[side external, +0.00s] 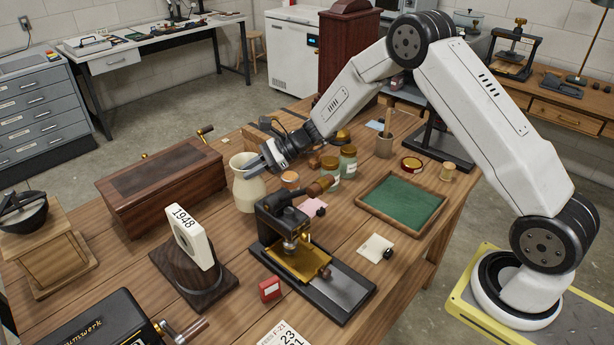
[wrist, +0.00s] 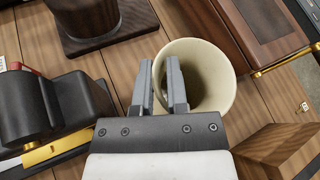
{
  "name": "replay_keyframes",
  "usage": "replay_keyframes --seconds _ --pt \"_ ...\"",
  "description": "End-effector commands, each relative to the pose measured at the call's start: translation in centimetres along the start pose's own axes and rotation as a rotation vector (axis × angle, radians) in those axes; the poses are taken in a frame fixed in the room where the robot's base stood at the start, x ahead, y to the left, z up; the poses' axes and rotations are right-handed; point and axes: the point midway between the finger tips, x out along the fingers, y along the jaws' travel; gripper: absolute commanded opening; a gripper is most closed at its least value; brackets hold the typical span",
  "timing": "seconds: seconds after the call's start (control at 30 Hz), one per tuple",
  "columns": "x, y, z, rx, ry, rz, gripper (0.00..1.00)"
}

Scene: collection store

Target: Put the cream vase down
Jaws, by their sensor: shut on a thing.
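The cream vase (side external: 247,184) stands upright on or just over the wooden table, left of the middle in the side external view. I cannot tell whether its base touches the table. My gripper (side external: 268,161) reaches it from the right and is shut on its rim. In the wrist view my gripper (wrist: 161,75) has one finger inside the mouth of the vase (wrist: 222,62) and one outside, with the wall between them. The inside of the vase looks empty where it shows.
A wooden box (side external: 165,190) is close on the left. A black and gold press (side external: 300,245) stands in front, and a 1948 calendar block (side external: 192,236) is at the front left. Glass jars (side external: 348,160) and a green-lined tray (side external: 369,204) are to the right. Clear wood (side external: 222,222) shows in front of the vase.

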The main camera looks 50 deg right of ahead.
Motion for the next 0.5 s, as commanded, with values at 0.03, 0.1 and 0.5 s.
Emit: replay_keyframes --seconds 0.03,0.1,0.5 --pt "0.1 0.1 -0.3 0.0 -0.001 0.0 0.0" --pt "0.4 0.2 -0.8 0.001 0.0 0.001 0.0" --pt "1.4 0.9 -3.0 -0.001 -0.001 -0.001 0.0"
